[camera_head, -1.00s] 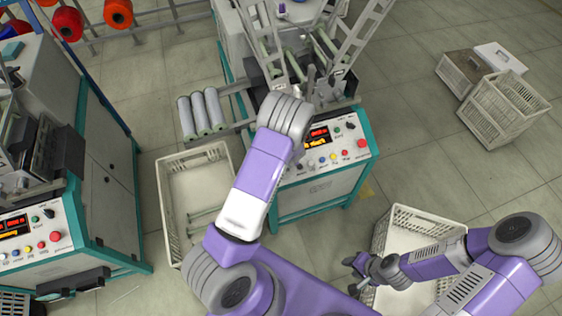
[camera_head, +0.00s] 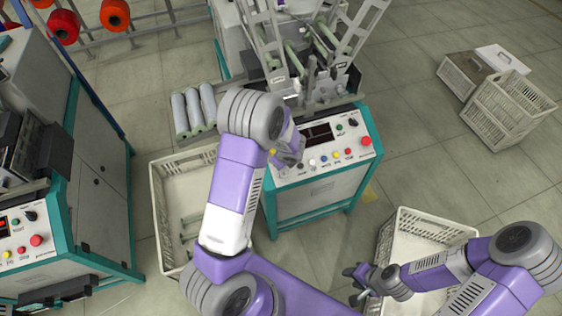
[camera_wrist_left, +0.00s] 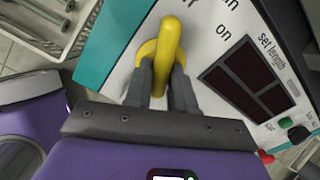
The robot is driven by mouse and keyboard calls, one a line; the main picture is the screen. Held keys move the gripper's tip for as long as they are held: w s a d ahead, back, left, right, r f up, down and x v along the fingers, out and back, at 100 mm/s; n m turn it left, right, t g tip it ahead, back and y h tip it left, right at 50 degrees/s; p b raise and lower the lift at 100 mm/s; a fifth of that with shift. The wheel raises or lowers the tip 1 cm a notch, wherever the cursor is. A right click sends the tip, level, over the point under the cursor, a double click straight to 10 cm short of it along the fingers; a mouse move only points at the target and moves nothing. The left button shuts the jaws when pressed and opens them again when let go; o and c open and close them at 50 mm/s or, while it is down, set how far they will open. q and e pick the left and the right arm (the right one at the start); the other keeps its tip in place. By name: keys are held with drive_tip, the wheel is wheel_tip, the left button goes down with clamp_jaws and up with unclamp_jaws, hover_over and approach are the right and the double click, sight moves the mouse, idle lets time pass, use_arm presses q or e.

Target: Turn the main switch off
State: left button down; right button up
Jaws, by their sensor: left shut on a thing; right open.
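The main switch (camera_wrist_left: 167,42) is a yellow handle on a yellow round base on the machine's white panel in the left wrist view. Its handle points up the picture, away from the word "on" and toward a cut-off label. My left gripper (camera_wrist_left: 163,80) is shut on the handle. In the head view the left gripper (camera_head: 287,153) is at the panel's left end, where my arm hides most of the switch. The panel's display (camera_head: 319,133) is dark; it shows dark in the left wrist view too.
The winding machine's panel (camera_head: 362,153) has several buttons and a red knob (camera_head: 366,141). A white crate (camera_head: 157,215) stands left of the machine and another (camera_head: 440,225) to the right. A second machine (camera_head: 95,215) stands at the far left.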

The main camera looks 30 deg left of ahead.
use_arm(q)
drive_tip(key=shift+n, duration=0.4)
drive_tip(key=c, duration=1)
unclamp_jaws()
drive_tip(key=shift+c, duration=0.2)
drive_tip(key=shift+r, duration=0.1)
drive_tip(key=p+v, duration=0.2)
drive_tip(key=v, duration=0.5)
drive_tip(key=shift+r, duration=0.15)
drive_tip(key=shift+s+d, duration=0.1)
drive_tip(key=shift+d, duration=0.1)
